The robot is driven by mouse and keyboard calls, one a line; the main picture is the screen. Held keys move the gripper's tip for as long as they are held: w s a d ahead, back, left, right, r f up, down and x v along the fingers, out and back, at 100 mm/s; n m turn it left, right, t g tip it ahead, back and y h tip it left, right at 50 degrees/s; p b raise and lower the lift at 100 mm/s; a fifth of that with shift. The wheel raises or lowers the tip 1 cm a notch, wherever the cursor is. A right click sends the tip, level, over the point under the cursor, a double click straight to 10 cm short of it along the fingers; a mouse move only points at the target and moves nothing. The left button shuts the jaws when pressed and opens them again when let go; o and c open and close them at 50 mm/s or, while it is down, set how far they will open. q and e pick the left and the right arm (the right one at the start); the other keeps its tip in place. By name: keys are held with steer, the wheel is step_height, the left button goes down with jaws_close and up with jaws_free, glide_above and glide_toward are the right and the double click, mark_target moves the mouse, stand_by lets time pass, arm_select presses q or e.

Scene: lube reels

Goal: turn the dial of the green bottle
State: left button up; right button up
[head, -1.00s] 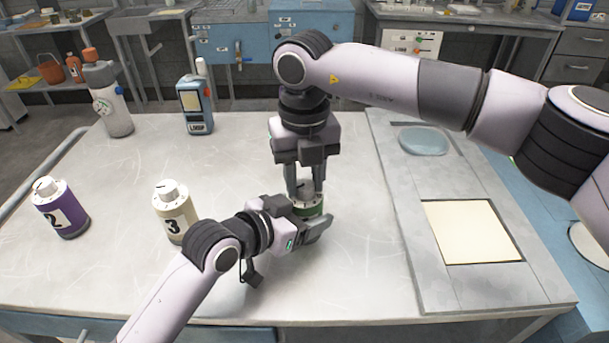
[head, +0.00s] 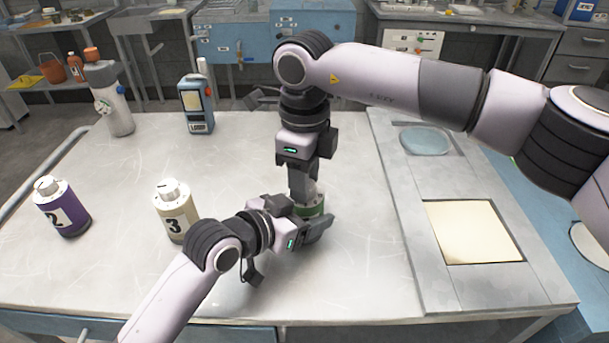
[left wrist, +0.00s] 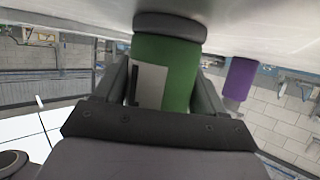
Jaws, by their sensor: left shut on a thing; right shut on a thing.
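The green bottle (head: 316,210) stands upright on the table, mostly hidden behind my grippers. In the left wrist view the green bottle (left wrist: 182,68) appears upside down between my left fingers, with a pale label on its side. My left gripper (head: 318,226) is shut around the bottle's body from the side, low over the table. My right gripper (head: 304,190) points straight down from above and is shut on the dial at the bottle's top. The dial is largely covered by the right fingers, so its setting cannot be read.
A cream bottle marked 3 (head: 175,222) and a purple bottle marked 2 (head: 68,218) stand to the left. A blue handheld device (head: 197,112) and a grey bottle (head: 115,110) stand at the back. A grey panel (head: 400,215) borders the right. The table's middle-left is clear.

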steer(key=n, duration=0.3)
steer(key=shift+n, duration=0.3)
steer(key=shift+d+n, duration=0.1)
steer(key=shift+n, duration=1.8)
steer(key=o, duration=1.1)
steer(key=shift+c, duration=0.2)
steer(key=shift+r, duration=0.1)
step_height(320, 180, up, 12)
